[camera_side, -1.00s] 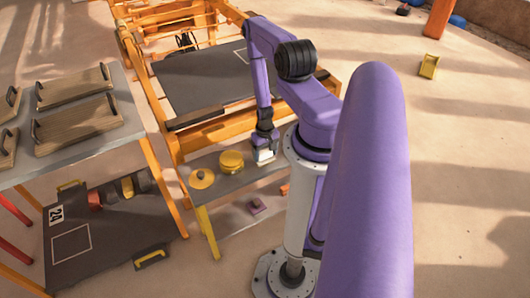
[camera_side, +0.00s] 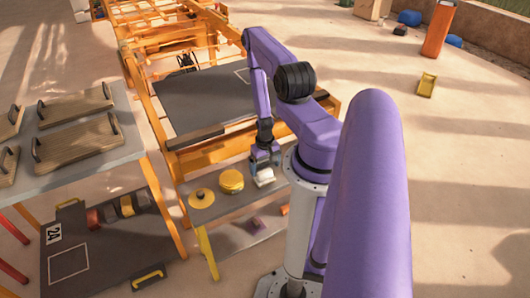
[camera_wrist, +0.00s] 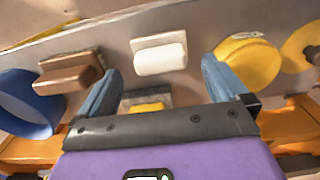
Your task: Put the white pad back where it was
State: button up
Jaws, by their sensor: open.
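The white pad (camera_side: 264,177) lies on the grey shelf (camera_side: 235,203), just right of a round yellow tin (camera_side: 231,181). My gripper (camera_side: 264,156) is just above the pad in the side view. In the wrist view my gripper (camera_wrist: 162,70) is open, with nothing held between its fingers. Whether a fingertip touches the pad cannot be told.
A yellow disc with a knob (camera_side: 201,198) lies left of the tin. A yellow-topped block (camera_wrist: 147,106) shows between the fingers, and a blue round thing (camera_wrist: 25,105) at left. The orange press frame (camera_side: 215,150) stands behind the shelf. A table with wooden trays (camera_side: 75,145) is at left.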

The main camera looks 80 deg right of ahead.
aim_at(265, 172)
notch_tip(265, 172, up, 8)
jog(key=w+a+r+n, duration=0.5)
jog(key=w+r, duration=0.4)
jog(key=w, duration=0.1)
jog(key=w+a+r+n, duration=0.45)
jog(key=a+r, duration=0.35)
jog(key=a, duration=0.3)
jog(key=s+a+r+n, duration=0.7)
jog(key=a+r, duration=0.3)
jog(key=a, duration=0.3)
jog(key=s+a+r+n, duration=0.2)
jog(key=s+r+n, duration=0.3)
jog(key=s, duration=0.6)
jog(key=shift+a+r, duration=0.3)
jog(key=shift+r, duration=0.25)
